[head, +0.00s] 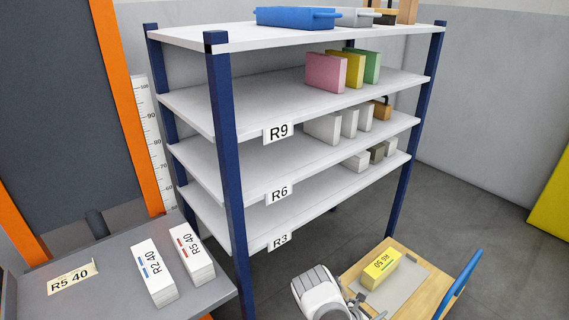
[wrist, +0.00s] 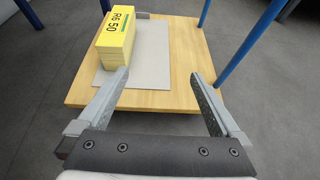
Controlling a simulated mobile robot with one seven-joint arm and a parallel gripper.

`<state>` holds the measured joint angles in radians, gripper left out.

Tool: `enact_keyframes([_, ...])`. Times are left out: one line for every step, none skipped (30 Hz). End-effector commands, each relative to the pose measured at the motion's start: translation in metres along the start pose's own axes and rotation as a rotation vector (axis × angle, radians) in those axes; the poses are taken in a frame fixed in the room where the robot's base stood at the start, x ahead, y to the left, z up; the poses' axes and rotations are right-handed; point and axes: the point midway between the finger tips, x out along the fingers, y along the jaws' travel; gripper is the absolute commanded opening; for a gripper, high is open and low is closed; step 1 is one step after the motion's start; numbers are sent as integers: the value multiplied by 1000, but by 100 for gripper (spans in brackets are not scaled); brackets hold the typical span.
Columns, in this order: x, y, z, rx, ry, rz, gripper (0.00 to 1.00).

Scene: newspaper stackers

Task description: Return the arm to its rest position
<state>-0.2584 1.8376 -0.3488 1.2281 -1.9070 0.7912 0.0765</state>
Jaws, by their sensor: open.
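My gripper (wrist: 164,84) is open and empty in the wrist view, its two fingers spread in front of the wooden cart top (wrist: 170,98). In the head view, part of my arm shows at the bottom centre, beside the wooden cart top (head: 418,262); the fingertips are hard to make out there. A yellow stack marked R6 50 (wrist: 117,40) stands on a grey pad (wrist: 150,55) on the cart, beyond the left finger and apart from it. The yellow stack also shows in the head view (head: 380,268).
A shelf rack with blue posts (head: 228,180) fills the middle, with labels R9, R6 and R3. White stacks marked R2 40 (head: 155,272) and R5 40 (head: 192,258) lie on a grey table (head: 110,295) at left. A blue handle (head: 460,283) rises at the cart's right.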

Motion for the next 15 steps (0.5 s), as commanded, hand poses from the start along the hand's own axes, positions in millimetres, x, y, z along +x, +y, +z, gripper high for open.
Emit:
enact_keyframes([-2,12,30,61,-19,-17,100])
enact_keyframes([-3,14,40,89,-24,-32,100])
enact_keyframes([-6,17,54,126,-29,-51,100])
enact_keyframes([-8,18,64,153,-33,-65,100])
enact_keyframes([-10,20,75,182,-36,-80,100])
enact_keyframes([-13,22,89,222,-41,-99,100])
enact_keyframes([-16,23,100,254,-44,-114,100])
enact_keyframes([-20,24,112,286,-47,-130,100])
enact_keyframes([-24,26,128,332,-51,-151,100])
enact_keyframes([-28,26,140,367,-53,-168,100])
enact_keyframes([-32,27,152,402,-55,-184,100])
enact_keyframes([-38,26,168,450,-56,-206,100])
enact_keyframes([-43,26,179,485,-56,-223,100])
enact_keyframes([-48,26,190,522,-56,-239,100])
enact_keyframes([-56,25,205,568,-55,-261,100])
